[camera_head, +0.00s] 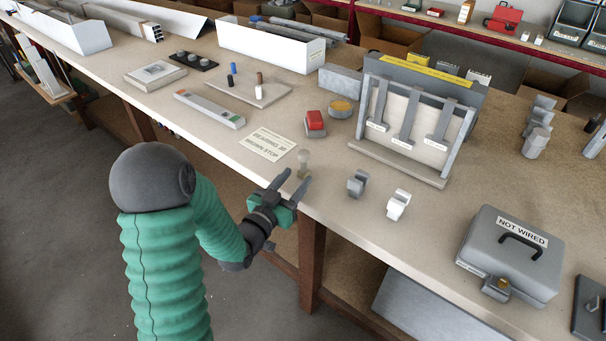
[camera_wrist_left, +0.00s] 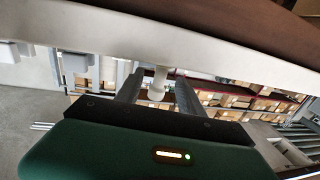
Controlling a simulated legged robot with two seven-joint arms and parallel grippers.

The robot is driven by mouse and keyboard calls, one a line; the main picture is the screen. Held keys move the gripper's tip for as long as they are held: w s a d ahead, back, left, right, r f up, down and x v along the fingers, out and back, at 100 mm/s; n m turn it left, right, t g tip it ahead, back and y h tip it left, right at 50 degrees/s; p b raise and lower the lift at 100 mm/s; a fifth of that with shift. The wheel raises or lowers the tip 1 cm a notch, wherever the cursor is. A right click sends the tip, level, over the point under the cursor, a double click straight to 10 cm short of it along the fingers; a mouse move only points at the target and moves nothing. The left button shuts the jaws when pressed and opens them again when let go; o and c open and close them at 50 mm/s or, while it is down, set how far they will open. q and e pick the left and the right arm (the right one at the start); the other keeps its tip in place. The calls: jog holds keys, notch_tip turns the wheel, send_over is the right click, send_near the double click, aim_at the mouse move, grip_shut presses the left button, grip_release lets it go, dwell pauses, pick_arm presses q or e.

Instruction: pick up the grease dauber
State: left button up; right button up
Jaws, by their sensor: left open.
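My right gripper is not in view.
A slatted rack (camera_head: 410,125) and a grey "NOT WIRED" box (camera_head: 510,255) stand farther right.

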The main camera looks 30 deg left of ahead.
aim_at(303, 169)
pick_arm(q)
jog(key=w, duration=0.5)
jog(key=shift+a+r, duration=0.2)
jog(key=shift+r, duration=0.1)
jog(key=shift+w+a+f, duration=0.15)
jog(key=shift+w+a, duration=0.15)
jog(key=shift+a, duration=0.1)
jog(key=shift+d, duration=0.35)
jog(key=c, duration=0.7)
grip_shut()
jog(key=shift+a, duration=0.1)
